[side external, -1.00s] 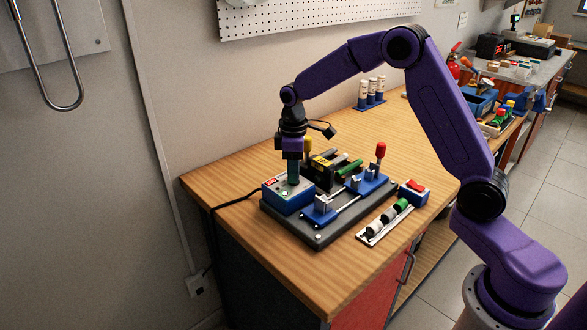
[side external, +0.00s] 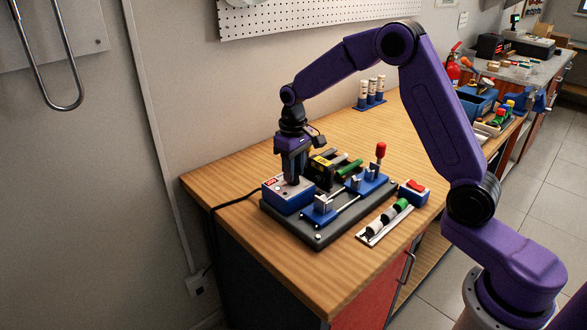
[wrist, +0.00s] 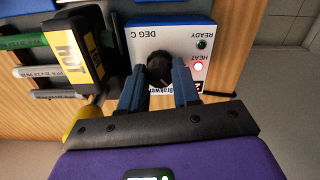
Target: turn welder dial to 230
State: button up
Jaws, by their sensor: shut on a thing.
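The welder's control box is blue with a pale top panel (side external: 283,192) and stands at the left end of the dark base plate. In the wrist view its panel (wrist: 150,30) reads "DEG C", with "READY" and "HEAT" lights; the heat light glows red and the ready light is dark green. The black dial (wrist: 159,67) sits between the two blue fingers of my gripper (wrist: 160,85), which is shut on it. In the side view my gripper (side external: 292,178) points down onto the box. The dial's setting cannot be read; the fingers cover part of its surroundings.
A black heater block with a yellow "HOT" label (wrist: 72,45) stands close beside my gripper. A blue clamp with a red-knobbed lever (side external: 381,150) is on the base plate.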

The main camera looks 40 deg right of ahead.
jog(key=shift+r+m, duration=0.1)
jog(key=shift+m, duration=0.3)
jog(key=o, duration=1)
notch_tip(320, 180, up, 17)
jog(key=shift+r, duration=0.2)
dwell(0.3)
